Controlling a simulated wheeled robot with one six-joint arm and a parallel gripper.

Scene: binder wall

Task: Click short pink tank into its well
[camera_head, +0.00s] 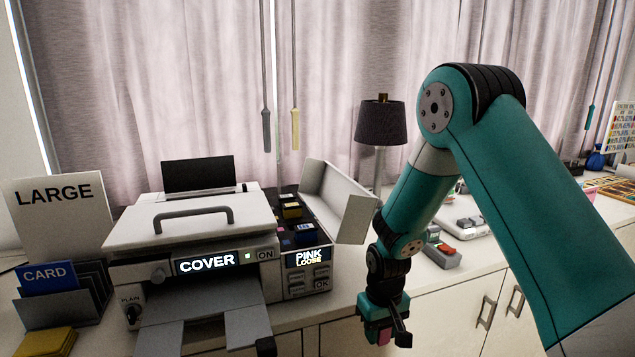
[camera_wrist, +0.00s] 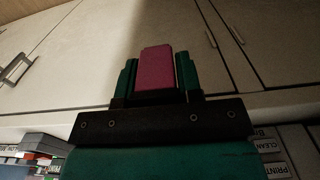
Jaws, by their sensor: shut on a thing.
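My gripper (camera_head: 383,334) is low at the counter's front edge, to the right of the printer (camera_head: 190,255). It is shut on the pink tank (camera_head: 384,336), which shows as a pink block between the two green fingers in the wrist view (camera_wrist: 156,68). The tank bay (camera_head: 290,222) on the printer's right side is open, with several dark and coloured tanks in it. Its pale lid (camera_head: 340,203) stands raised on the right. I cannot make out the empty well from here.
A dark-shaded lamp (camera_head: 381,122) stands behind the gripper. A grey item with a red part (camera_head: 442,250) lies on the counter to the right. A card holder (camera_head: 62,295) and a yellow stack (camera_head: 47,342) are at the left. The printer's front tray (camera_head: 200,312) juts forward.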

